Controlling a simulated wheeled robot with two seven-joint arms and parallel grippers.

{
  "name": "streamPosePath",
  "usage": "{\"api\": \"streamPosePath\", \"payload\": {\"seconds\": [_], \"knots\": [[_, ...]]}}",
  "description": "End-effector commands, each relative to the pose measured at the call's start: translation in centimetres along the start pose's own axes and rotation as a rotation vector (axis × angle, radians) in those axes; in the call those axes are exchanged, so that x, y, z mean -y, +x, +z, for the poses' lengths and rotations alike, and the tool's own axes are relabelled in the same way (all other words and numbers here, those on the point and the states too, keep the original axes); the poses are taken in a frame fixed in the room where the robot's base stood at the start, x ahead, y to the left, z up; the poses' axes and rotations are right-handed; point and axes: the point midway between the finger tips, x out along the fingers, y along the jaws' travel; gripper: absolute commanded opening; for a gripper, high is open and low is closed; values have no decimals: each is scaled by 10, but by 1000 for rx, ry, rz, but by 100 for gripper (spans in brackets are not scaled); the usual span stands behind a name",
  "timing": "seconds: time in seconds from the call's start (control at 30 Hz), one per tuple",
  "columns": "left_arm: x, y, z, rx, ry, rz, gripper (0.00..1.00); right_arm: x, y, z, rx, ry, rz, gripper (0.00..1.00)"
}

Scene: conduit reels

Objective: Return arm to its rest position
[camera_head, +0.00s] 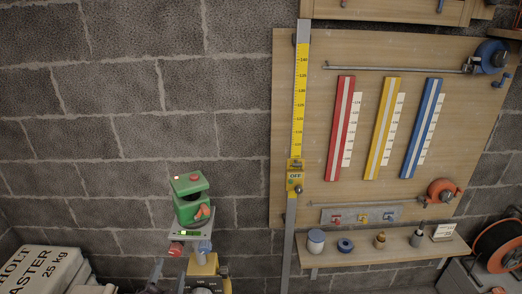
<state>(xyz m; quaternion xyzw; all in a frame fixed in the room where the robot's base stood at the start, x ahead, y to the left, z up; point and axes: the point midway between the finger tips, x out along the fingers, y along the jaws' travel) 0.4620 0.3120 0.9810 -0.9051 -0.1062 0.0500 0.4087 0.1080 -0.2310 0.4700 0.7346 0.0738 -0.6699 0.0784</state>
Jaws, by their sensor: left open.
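My left gripper (153,278) shows only in part at the bottom edge, left of centre, as a dark grey shape; it is open. No object shows between its fingers. It is left of and below a green device (190,199) with a dark opening and an orange part. The device sits on a grey plate with a lit green display (188,233). Below it are a red knob (176,249) and a yellow instrument (204,270), cut off by the frame. The rest of my left arm is mostly hidden below the frame. My right gripper is not in view.
A yellow measuring staff (297,110) stands before a wooden board (440,110) with red, yellow and blue strips. A shelf (380,250) below holds small items. White sacks (45,270) lie lower left; an orange-black reel (500,246) is lower right. Block wall fills the left.

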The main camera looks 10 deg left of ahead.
Motion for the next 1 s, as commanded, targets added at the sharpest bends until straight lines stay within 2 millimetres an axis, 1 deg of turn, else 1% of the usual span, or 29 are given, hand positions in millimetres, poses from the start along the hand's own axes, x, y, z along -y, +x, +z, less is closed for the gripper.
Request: {"api": "streamPosePath", "payload": {"seconds": [0.07,0.17,0.2,0.27,0.3,0.37,0.4,0.47,0.5,0.57,0.6,0.67,0.7,0.77,0.8,0.83,0.9,1.0], "knots": [[-13,0,10,19,-6,26,52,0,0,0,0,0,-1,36],[-47,-2,38,73,-27,97,52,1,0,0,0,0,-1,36],[-68,-6,55,106,-40,138,52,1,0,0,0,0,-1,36],[-101,-13,82,163,-64,206,52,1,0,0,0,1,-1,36],[-124,-20,101,207,-81,254,52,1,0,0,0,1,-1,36],[-158,-34,129,272,-108,325,52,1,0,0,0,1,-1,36],[-180,-46,147,319,-127,373,52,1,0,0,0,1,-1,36],[-212,-66,174,391,-155,441,52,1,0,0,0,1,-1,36],[-232,-81,192,443,-173,485,52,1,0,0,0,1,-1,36],[-261,-107,217,522,-201,550,52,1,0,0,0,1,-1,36],[-279,-127,232,577,-219,593,52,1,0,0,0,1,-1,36],[-304,-158,255,663,-243,654,52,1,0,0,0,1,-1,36],[-319,-181,270,724,-259,693,52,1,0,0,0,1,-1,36],[-339,-216,289,813,-282,746,52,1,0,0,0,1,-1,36],[-350,-239,299,871,-295,780,52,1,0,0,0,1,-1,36],[-356,-256,306,912,-302,802,52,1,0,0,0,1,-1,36],[-368,-291,320,1000,-319,844,52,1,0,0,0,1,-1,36],[-377,-331,333,1097,-333,886,52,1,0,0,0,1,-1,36]]}}
